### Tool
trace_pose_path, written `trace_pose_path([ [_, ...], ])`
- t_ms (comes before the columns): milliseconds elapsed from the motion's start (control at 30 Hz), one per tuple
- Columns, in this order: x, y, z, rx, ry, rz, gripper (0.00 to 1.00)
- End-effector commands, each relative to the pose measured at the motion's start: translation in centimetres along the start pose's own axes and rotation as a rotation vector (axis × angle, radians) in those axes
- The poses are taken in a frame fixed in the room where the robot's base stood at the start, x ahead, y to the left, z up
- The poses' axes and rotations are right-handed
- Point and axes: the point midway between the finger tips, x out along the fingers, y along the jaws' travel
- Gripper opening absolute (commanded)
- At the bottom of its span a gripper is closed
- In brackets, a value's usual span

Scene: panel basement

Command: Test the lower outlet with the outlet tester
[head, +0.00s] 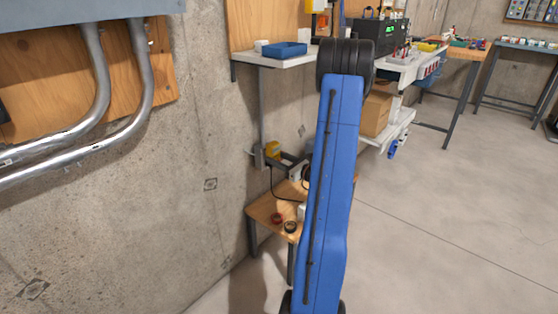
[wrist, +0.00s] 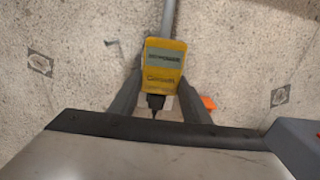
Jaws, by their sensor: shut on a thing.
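The yellow outlet tester (wrist: 163,72) is held between my gripper's two dark fingers in the wrist view. Its small grey screen faces me; its lettering is too blurred to read surely. A dark cable or plug hangs from its lower end. In the head view the tester (head: 272,148) is up against or very near a small grey outlet box (head: 259,158) at the foot of a vertical conduit on the concrete wall. My gripper (head: 282,159) is shut on it. The outlet's face is hidden, so I cannot tell whether the prongs are in.
A low wooden stand (head: 262,208) with tape rolls is below my gripper. Above is a white shelf with a blue tray (head: 284,49). A cardboard box (head: 375,113) stands behind my arm. An orange object (wrist: 208,103) shows beside the right finger. Floor at right is clear.

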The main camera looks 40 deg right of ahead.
Motion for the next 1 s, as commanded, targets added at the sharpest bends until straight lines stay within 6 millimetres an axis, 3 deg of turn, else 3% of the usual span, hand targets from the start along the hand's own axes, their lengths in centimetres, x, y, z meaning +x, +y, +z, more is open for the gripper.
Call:
trace_pose_path([
  [1000, 0.55, 0.03, 0.05, 0.000, 0.000, 0.001, 0.07],
])
